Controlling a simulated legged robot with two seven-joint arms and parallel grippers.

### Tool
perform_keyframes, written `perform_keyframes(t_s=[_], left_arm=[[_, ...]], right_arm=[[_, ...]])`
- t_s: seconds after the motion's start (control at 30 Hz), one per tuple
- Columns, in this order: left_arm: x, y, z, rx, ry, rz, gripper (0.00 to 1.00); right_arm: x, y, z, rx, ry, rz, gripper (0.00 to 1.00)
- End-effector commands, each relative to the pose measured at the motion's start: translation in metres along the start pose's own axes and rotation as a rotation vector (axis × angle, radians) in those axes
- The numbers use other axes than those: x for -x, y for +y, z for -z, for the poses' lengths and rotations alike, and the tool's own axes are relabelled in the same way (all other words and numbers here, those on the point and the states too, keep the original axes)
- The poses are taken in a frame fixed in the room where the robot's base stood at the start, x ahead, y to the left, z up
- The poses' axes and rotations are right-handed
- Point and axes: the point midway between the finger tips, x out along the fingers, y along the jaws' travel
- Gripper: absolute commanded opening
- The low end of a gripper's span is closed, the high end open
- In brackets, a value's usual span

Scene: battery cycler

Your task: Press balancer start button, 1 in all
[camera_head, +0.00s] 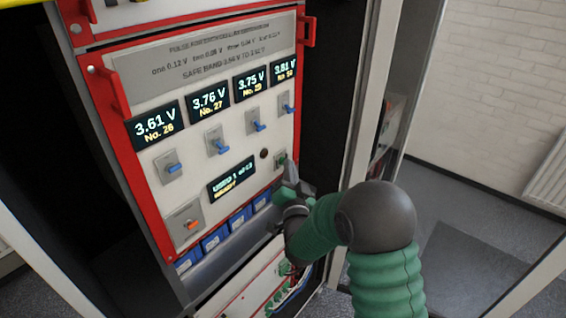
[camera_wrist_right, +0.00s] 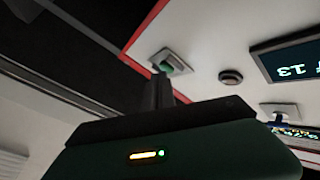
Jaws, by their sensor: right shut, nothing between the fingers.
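The balancer panel (camera_head: 150,75) is a white face with a red frame in a dark cabinet. A green button on a small plate (camera_head: 281,159) sits at the panel's lower right; the green button (camera_wrist_right: 167,68) also shows in the right wrist view. My right gripper (camera_head: 290,172) is shut and empty, with its tips close to the button. In the wrist view the fingers (camera_wrist_right: 158,90) point at the button's plate; I cannot tell whether they touch it. My left gripper is not in view.
Several voltage displays (camera_head: 155,123) sit above blue toggle switches (camera_head: 172,168). A small status display (camera_head: 231,180) and an orange switch (camera_head: 192,225) are lower down. Red handles (camera_head: 307,31) stick out at the panel's sides. Blue-fronted cells (camera_head: 215,239) line the shelf below.

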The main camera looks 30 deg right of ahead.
Motion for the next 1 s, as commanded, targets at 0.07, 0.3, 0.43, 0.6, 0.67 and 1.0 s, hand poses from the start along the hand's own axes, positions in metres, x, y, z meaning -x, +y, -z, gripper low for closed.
perform_keyframes(t_s=[0.07,0.3,0.43,0.6,0.67,1.0], left_arm=[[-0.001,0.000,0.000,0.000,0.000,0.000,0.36],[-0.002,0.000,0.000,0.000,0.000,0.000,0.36],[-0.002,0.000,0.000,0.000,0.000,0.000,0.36],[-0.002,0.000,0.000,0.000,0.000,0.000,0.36],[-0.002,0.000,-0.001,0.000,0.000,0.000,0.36],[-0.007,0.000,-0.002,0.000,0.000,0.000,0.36]], right_arm=[[-0.001,-0.001,-0.001,0.000,0.000,0.000,0.00],[-0.003,-0.002,-0.002,0.000,0.000,0.001,0.00],[-0.004,-0.003,-0.003,0.000,0.000,0.000,0.00],[-0.004,-0.003,-0.003,0.000,0.000,0.000,0.00],[-0.003,-0.003,-0.003,0.000,0.000,0.000,0.00],[0.008,0.007,0.005,0.001,0.001,-0.001,0.00]])
